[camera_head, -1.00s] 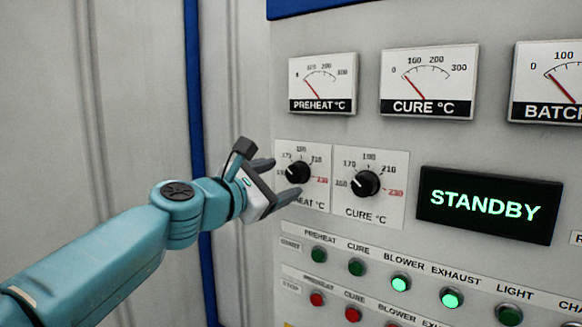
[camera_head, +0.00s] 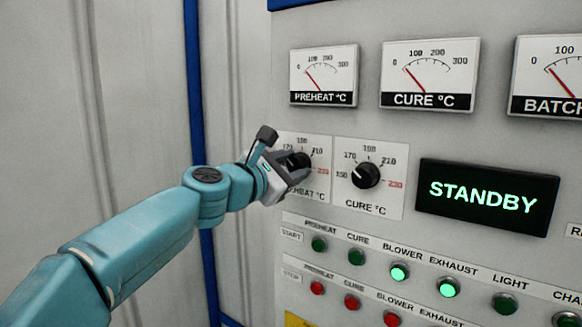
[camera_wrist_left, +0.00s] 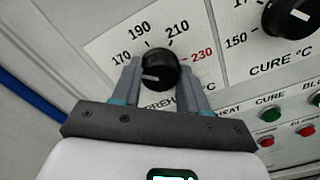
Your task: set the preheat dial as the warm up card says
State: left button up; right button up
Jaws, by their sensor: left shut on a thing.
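The preheat dial (camera_head: 303,158) is a black knob on a white plate (camera_head: 318,195), with a scale running from 170 to a red 230. My left gripper (camera_head: 292,170) is shut on its knob, one finger on each side. In the left wrist view the knob (camera_wrist_left: 160,66) sits between the two fingers (camera_wrist_left: 162,84). Its white pointer mark points left, toward the low end; the lowest label there is hidden behind a finger. No readable warm up card is in view. My right gripper is not in view.
The cure dial (camera_head: 366,175) is close to the right. Above are the preheat gauge (camera_head: 322,74) and cure gauge (camera_head: 429,72). A display (camera_head: 487,201) reads STANDBY. Rows of green and red buttons (camera_head: 318,288) lie below. A yellow label (camera_head: 299,320) is cut off at the bottom.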

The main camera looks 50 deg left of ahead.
pick_arm(q)
jog(key=shift+m, duration=0.3)
jog(key=m+b, duration=0.2)
jog(key=m, duration=0.2)
jog(key=shift+f, duration=0.15)
jog(key=m+b, duration=0.1)
jog(key=m, duration=0.4)
jog(key=shift+b, duration=0.3)
jog(key=shift+r, duration=0.2)
jog(key=o, duration=1.1)
jog(key=shift+c, duration=0.2)
jog(key=shift+w+a+f, duration=0.1)
jog(key=shift+w+f, duration=0.05)
